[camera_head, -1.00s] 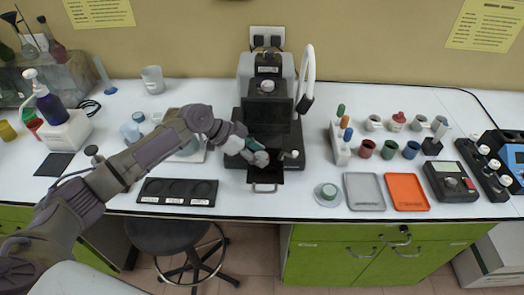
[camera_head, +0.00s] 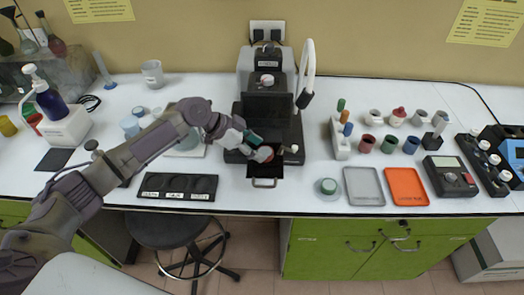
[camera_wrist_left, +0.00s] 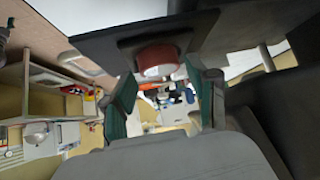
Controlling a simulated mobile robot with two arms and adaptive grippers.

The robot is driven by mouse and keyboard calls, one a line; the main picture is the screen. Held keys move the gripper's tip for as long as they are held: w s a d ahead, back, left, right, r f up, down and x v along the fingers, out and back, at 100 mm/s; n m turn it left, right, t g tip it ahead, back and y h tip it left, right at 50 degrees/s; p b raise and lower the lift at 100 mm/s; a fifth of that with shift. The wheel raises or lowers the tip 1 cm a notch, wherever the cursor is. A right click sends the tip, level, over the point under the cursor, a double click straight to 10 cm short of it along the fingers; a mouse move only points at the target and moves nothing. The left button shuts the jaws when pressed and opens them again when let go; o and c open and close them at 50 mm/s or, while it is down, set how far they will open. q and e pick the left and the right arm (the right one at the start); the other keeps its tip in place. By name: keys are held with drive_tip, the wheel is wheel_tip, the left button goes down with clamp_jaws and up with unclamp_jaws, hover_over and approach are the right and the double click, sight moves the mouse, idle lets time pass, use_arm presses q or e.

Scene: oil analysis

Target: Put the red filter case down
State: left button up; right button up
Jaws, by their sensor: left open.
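The red filter case (camera_wrist_left: 157,60) is a small red cylinder with a pale rim. In the left wrist view it rests against a dark flat plate, between the green-padded fingers of my left gripper (camera_wrist_left: 160,92), with gaps beside it. In the head view my left gripper (camera_head: 261,147) is over the dark pulled-out tray (camera_head: 264,172) of the black instrument (camera_head: 268,105). A bit of the red case (camera_head: 265,155) shows at the fingertips, mostly hidden. My left gripper is open. My right gripper is in neither current view.
A black labelled three-slot holder (camera_head: 177,188) lies left of the instrument. A grey tray (camera_head: 364,187) and an orange tray (camera_head: 406,187) lie to the right, with several coloured cups behind. A small round green-topped dish (camera_head: 328,188) stands near the front edge.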

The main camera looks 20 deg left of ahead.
use_arm(q)
drive_tip(key=s+a+b, duration=0.3)
drive_tip(key=s+a, duration=0.2)
drive_tip(key=a, duration=0.5)
drive_tip(key=shift+s+f, duration=0.1)
